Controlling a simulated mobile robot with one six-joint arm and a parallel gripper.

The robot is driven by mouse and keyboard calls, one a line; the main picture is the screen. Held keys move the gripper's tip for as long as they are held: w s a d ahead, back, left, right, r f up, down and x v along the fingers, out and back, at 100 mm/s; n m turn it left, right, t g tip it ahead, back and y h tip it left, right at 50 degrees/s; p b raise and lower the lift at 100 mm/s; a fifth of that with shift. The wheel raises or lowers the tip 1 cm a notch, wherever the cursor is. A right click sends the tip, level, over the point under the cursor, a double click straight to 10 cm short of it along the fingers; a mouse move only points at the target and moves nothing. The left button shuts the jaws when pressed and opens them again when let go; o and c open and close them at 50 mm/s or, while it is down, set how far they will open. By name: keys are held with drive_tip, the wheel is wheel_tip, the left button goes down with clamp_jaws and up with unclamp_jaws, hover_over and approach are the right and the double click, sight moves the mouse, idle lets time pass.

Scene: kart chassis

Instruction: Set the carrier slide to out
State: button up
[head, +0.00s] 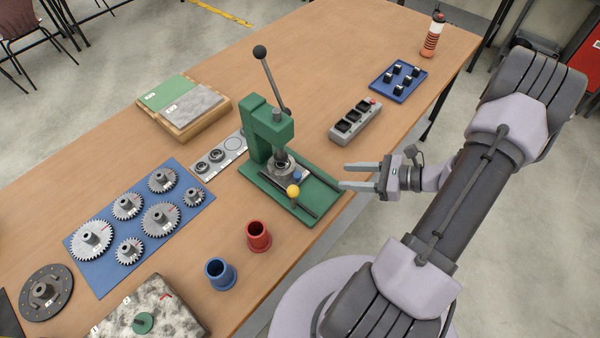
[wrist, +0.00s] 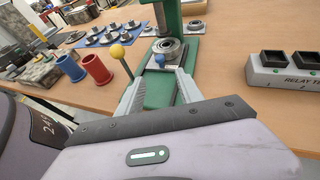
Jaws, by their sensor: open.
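A green press (head: 264,130) stands on a flat green base (head: 325,193) with dark rails. At the front of its column sits a grey carrier (head: 284,168) with a round ring part, under the press ram; the ring part also shows in the wrist view (wrist: 167,46). A yellow ball knob (head: 293,191) stands on a thin rod beside the carrier, and a small blue piece (head: 297,175) is next to it. My gripper (head: 342,175) is open and empty, its fingers pointing at the press from the right, apart from the knob. In the wrist view the knob (wrist: 117,51) is left of the fingers.
A grey relay box (head: 355,121) and a blue tray (head: 398,82) are behind my gripper. Red (head: 258,237) and blue (head: 220,273) cups stand in front of the press. Gears lie on a blue mat (head: 86,275) at left. A long lever (head: 270,75) rises from the press.

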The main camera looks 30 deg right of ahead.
drive_tip(key=b+x, duration=0.3)
drive_tip(key=x, duration=1.1)
drive_tip(key=shift+s+f, duration=0.15)
clamp_jaws()
idle(0.5)
